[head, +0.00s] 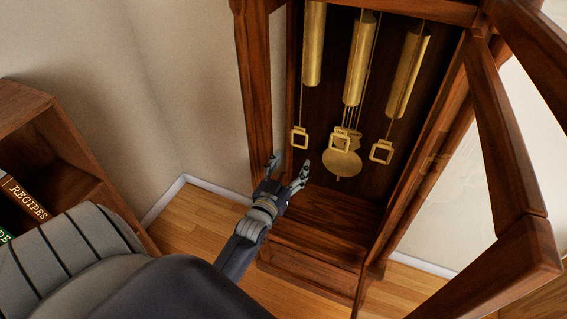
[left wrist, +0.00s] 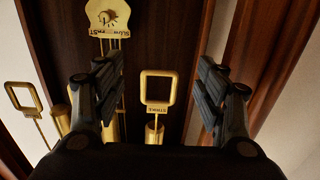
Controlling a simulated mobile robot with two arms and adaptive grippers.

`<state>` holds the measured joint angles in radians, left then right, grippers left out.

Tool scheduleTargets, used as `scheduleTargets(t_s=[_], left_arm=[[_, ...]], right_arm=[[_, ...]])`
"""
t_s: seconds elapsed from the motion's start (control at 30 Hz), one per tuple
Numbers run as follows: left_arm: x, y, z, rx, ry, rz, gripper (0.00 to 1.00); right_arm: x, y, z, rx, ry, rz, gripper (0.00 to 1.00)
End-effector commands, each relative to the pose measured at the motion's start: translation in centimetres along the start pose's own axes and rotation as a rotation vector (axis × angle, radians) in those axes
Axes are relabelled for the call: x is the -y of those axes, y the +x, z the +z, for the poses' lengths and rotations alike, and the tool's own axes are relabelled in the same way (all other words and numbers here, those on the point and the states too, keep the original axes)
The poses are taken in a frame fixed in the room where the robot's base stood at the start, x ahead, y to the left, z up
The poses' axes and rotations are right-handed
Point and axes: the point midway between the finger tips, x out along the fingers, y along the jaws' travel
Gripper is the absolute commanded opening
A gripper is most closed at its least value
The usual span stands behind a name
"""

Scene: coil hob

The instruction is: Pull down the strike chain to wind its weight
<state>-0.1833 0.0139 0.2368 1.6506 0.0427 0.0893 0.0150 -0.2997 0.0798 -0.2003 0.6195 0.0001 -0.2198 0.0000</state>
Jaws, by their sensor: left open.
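The strike pull, a square brass ring on a chain, hangs at the left inside the open clock case in the head view (head: 299,138). In the left wrist view it shows upside down (left wrist: 157,107), its small label seeming to read STRIKE, centred between my fingers. My left gripper (head: 285,172) is open and empty, just below and left of this ring, apart from it. Its two fingers also flank the ring in the left wrist view (left wrist: 158,95). Three brass weights hang above: left (head: 314,45), middle (head: 359,60) and right (head: 408,72). My right gripper is out of view.
The wooden case post (head: 256,90) stands left of my gripper. The open door (head: 505,140) swings out at right. A bookshelf (head: 30,110) stands at left.

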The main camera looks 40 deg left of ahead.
Motion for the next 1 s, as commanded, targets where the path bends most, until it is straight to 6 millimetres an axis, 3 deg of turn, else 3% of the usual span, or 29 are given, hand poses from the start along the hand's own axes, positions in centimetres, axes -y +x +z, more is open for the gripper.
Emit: scheduleTargets(t_s=[0.1,0.33,1.0], left_arm=[[0.0,-2.4,0.1,0.003,0.0,0.0,0.65],[-0.1,-5.0,0.1,0.002,0.0,0.0,0.65],[-0.1,-5.4,0.3,0.005,0.0,0.001,0.65]], right_arm=[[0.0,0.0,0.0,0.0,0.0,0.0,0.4],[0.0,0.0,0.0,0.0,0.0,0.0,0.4],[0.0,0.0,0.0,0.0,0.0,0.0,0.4]])
